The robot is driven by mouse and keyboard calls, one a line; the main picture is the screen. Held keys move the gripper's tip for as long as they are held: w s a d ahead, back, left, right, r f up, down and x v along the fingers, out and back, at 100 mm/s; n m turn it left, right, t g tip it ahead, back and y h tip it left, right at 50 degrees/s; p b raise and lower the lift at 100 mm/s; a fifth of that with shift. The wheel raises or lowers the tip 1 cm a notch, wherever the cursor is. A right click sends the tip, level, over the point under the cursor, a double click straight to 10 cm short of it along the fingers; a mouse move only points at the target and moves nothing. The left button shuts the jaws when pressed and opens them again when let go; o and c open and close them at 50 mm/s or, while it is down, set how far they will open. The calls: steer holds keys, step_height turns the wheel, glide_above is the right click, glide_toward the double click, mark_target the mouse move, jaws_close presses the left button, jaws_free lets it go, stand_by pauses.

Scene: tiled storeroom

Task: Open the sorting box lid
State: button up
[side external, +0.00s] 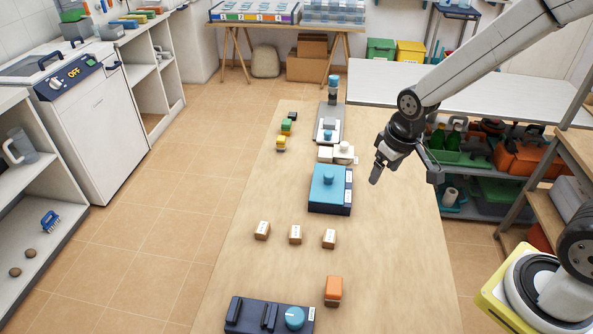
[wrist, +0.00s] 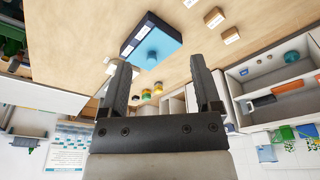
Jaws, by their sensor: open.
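The sorting box appears to be the dark blue box with a light blue lid (side external: 325,186) and a round blue knob on top. It sits on the wooden table and its lid lies flat on it, shut. In the wrist view the box (wrist: 150,42) is at the upper middle, with its knob just beyond my fingertips. My gripper (side external: 378,172) is open and empty. It hangs above the table to the right of the box, apart from it. In the wrist view the two fingers of my gripper (wrist: 160,72) are spread wide.
Small cardboard boxes (side external: 295,234) stand in front of the box, with an orange block (side external: 333,290) and a dark panel with a blue knob (side external: 265,314) nearer. Pale blocks (side external: 335,154) and a grey device (side external: 329,122) lie behind it. The table's right side is clear.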

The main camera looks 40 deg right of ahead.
steer(key=w+d+f+g, duration=0.15)
steer(key=w+f, duration=0.25)
steer(key=w, duration=0.8)
steer(key=n, duration=0.1)
glide_above(329, 174)
steer(key=shift+g, duration=0.35)
steer(key=f, duration=0.6)
steer(key=shift+s+a+f, duration=0.1)
steer(key=shift+s+f, duration=0.15)
steer(key=shift+f, duration=0.15)
steer(key=shift+w+f, duration=0.3)
steer(key=shift+f, duration=0.1)
steer(key=shift+f, duration=0.15)
steer(key=shift+f, duration=3.75)
jaws_close()
